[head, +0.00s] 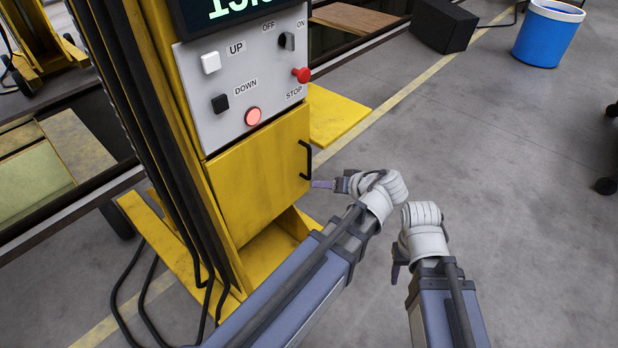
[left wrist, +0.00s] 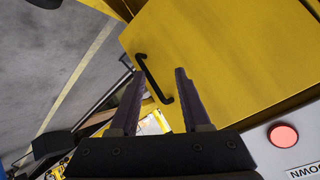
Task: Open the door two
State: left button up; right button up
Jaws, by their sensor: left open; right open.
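The yellow door (head: 258,172) sits below the control panel of a yellow lifting column and looks shut. Its black bar handle (head: 306,160) is upright near the door's right edge. My left gripper (head: 322,184) is open, its fingertips close to the lower end of the handle. In the left wrist view the handle (left wrist: 152,78) shows between the two open fingers (left wrist: 159,72); I cannot tell whether they touch it. No label for door two is visible. My right gripper (head: 396,268) is open and empty, pointing down away from the column, its fingers mostly hidden.
Black cables (head: 150,300) hang left of the column. A blue bin (head: 547,38) and black box (head: 444,25) stand behind.

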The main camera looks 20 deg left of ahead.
pick_arm(q)
jog(key=w+a+f+n+t+y+b, duration=0.2)
jog(key=w+b, duration=0.6)
jog(key=b, duration=0.5)
jog(key=a+n+t+y, duration=0.1)
jog(key=n+t+y, duration=0.1)
jog(key=n+y, duration=0.1)
jog(key=shift+a+f+n+t+y, duration=0.2)
jog(key=shift+n+t+y, duration=0.1)
jog(key=shift+n+y, duration=0.15)
pick_arm(e)
notch_tip(320, 180, down, 16)
jog(key=shift+r, duration=0.15)
pick_arm(q)
jog(key=shift+x, duration=3.75)
jog(key=shift+c, duration=0.2)
grip_shut()
